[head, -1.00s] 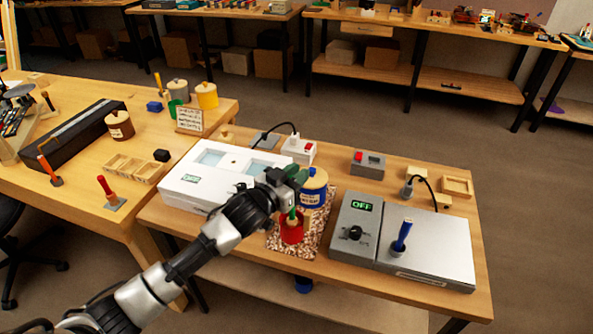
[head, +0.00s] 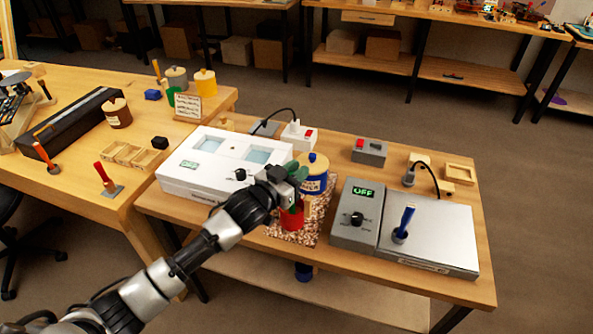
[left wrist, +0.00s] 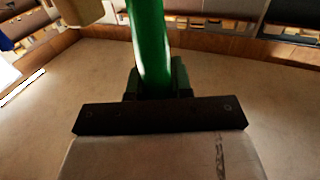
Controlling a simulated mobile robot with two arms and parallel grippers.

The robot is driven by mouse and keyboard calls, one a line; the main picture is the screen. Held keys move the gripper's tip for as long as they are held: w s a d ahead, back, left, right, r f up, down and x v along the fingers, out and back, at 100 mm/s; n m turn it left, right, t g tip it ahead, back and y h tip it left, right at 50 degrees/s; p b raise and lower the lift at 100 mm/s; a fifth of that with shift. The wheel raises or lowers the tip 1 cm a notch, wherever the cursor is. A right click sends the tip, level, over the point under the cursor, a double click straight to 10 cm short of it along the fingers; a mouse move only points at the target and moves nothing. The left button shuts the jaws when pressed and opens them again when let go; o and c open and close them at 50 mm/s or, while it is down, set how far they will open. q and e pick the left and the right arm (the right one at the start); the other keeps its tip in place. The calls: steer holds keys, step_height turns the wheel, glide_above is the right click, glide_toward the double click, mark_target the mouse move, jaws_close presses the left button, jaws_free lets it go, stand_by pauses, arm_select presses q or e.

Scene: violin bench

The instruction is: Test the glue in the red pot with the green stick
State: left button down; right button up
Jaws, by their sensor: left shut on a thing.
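The red pot (head: 291,219) stands on a speckled mat (head: 318,212) at the middle of the near bench. My left gripper (head: 293,178) is just above the pot. It is shut on the green stick (left wrist: 148,40), which fills the top middle of the left wrist view. In the head view the gripper hides most of the stick. Its lower end looks to be at or inside the pot, but I cannot tell how deep. The glue is not visible. My right gripper is out of view.
A white bath unit (head: 205,160) is to the left. A grey hotplate reading OFF (head: 430,240), with a blue-handled tool (head: 404,223) on it, is to the right.

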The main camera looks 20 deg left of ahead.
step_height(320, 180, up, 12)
steer(key=p, duration=1.2)
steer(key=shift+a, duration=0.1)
stand_by(0.9)
